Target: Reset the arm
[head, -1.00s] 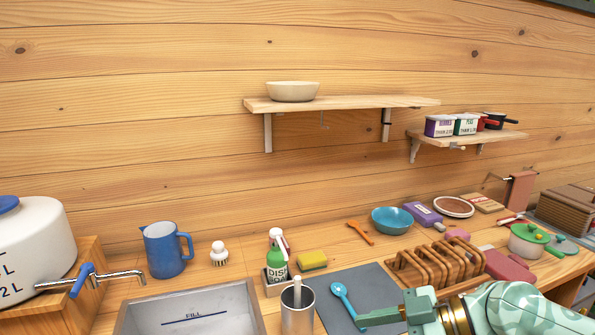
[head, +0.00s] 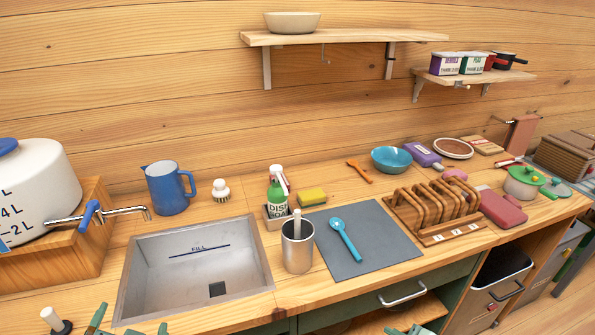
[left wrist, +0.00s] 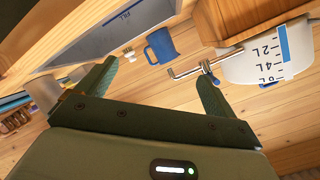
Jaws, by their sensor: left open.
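My left gripper (head: 130,326) shows at the bottom left of the head view as two green fingertips set apart, in front of the sink's near edge. In the left wrist view its two dark green fingers (left wrist: 154,86) are spread wide with nothing between them. Of my right arm, only small green pieces (head: 410,331) show at the bottom edge of the head view, below the counter's front. Whether its fingers are open or shut is not visible.
The counter holds a metal sink (head: 140,275), a blue jug (head: 165,188), a steel cup (head: 297,250), a grey mat (head: 375,260) with a blue spoon (head: 345,238), and a wooden rack (head: 440,240). A white water tank (head: 40,195) with a tap stands at left.

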